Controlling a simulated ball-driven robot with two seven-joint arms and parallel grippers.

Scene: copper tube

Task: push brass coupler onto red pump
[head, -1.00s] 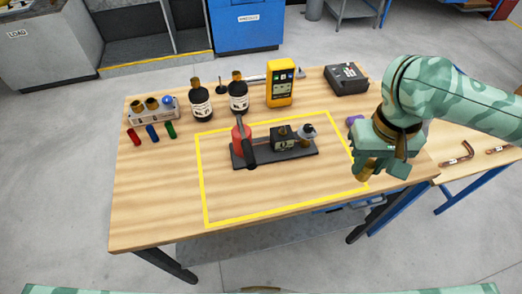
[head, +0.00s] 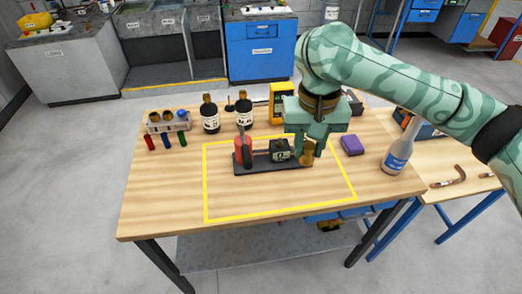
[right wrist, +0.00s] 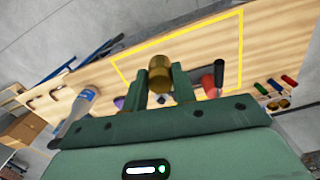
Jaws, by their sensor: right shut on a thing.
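The red pump (head: 242,150) stands at the left of a black base (head: 262,170) inside the yellow outline. A dark box with a gauge (head: 280,150) sits mid-base. The brass coupler (head: 307,156) is at the base's right end, held between the fingers of my right gripper (head: 312,140). My gripper hides the outlet fitting there, so I cannot tell whether the coupler touches it. In the right wrist view the coupler (right wrist: 159,74) shows between the fingers, and part of the red pump (right wrist: 207,82) shows beyond the right finger. My left gripper is not in view.
A purple block (head: 352,145) and a white-blue bottle (head: 398,155) stand to the right. Behind are a yellow meter (head: 277,103), dark bottles (head: 210,115) and a rack (head: 168,122) with coloured pieces before it. The table front is clear.

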